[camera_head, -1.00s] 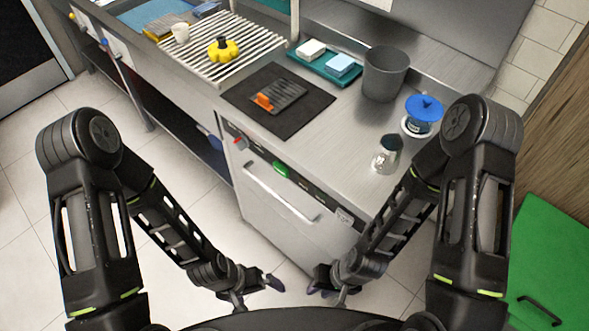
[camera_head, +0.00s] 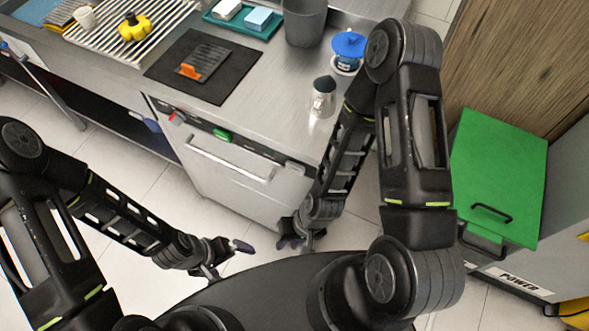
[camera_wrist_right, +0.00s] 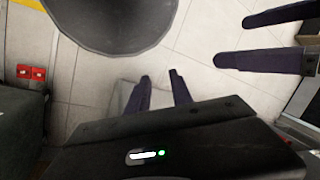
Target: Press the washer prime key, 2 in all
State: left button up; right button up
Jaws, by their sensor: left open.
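The washer (camera_head: 235,181) is a steel front-loading machine under the counter, with a bar handle. Along its top edge runs a dark control strip with a red part (camera_head: 177,118) at the left and a green key (camera_head: 221,135) near the middle. Labels on the strip are too small to read, so I cannot tell which is the prime key. My left gripper (camera_head: 228,259) is open and empty, low in front of the washer. My right gripper (camera_head: 296,242) is also apart from the washer; its two fingers stand apart with nothing between them in the right wrist view (camera_wrist_right: 159,85).
On the counter are a dark mat (camera_head: 162,72) with an orange-handled tool, a metal shaker (camera_head: 322,97), a blue-topped item (camera_head: 348,47) and a grey bin (camera_head: 304,22). A green-lidded box (camera_head: 500,165) stands at right. Tiled floor is clear before the washer.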

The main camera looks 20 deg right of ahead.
grip_shut()
dwell(1.5)
